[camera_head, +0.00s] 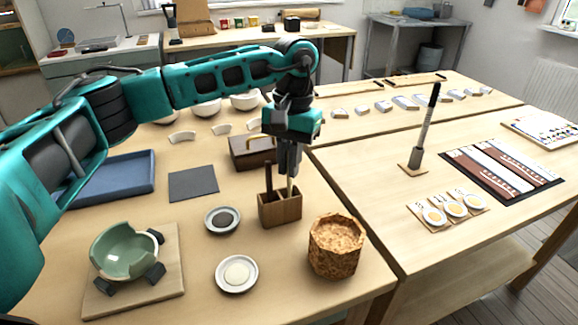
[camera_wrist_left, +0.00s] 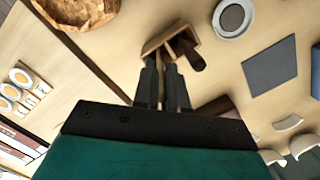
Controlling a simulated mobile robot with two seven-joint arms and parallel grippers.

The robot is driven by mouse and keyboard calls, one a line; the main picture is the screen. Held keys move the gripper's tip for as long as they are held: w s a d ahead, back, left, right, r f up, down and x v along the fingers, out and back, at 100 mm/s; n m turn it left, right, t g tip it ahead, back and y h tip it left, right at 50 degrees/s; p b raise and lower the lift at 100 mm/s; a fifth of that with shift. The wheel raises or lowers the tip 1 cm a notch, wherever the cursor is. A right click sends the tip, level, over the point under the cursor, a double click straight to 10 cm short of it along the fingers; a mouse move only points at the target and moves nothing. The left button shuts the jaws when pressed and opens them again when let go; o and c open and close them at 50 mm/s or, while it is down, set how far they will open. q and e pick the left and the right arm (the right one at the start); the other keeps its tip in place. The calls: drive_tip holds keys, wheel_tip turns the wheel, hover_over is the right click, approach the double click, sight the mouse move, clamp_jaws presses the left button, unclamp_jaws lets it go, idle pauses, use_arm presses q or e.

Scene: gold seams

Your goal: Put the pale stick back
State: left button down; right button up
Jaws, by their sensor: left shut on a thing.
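My left gripper (camera_head: 289,172) points down over a small wooden holder (camera_head: 280,210) and is shut on the pale stick (camera_head: 290,186). The pale stick is upright, with only a short length showing below the fingers. Its lower end meets the right side of the holder's opening; whether it is inside or just above is hard to tell. A dark stick (camera_head: 268,178) stands in the holder's left side. In the left wrist view the holder (camera_wrist_left: 158,40) lies just beyond the fingertips (camera_wrist_left: 163,62), with the dark stick (camera_wrist_left: 191,56) beside them. My right gripper is not in view.
A cork-like pot (camera_head: 336,248) stands to the right of the holder. Two small dishes (camera_head: 237,274) (camera_head: 222,220) stand to its left. A lidded box (camera_head: 250,152) is close behind. A green broken bowl (camera_head: 125,250) rests on a board at front left.

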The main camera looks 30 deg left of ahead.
use_arm(q)
drive_tip(key=shift+f, duration=0.55)
drive_tip(key=shift+f, duration=0.15)
drive_tip(key=c, duration=1.2)
unclamp_jaws()
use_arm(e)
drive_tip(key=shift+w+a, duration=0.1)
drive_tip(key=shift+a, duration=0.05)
use_arm(q)
drive_tip(key=shift+r, duration=0.2)
drive_tip(key=r, duration=0.4)
drive_tip(key=w+r, duration=0.1)
drive_tip(key=r, duration=0.3)
drive_tip(key=r+p, duration=0.1)
drive_tip(key=r, duration=0.3)
drive_tip(key=shift+w, duration=0.25)
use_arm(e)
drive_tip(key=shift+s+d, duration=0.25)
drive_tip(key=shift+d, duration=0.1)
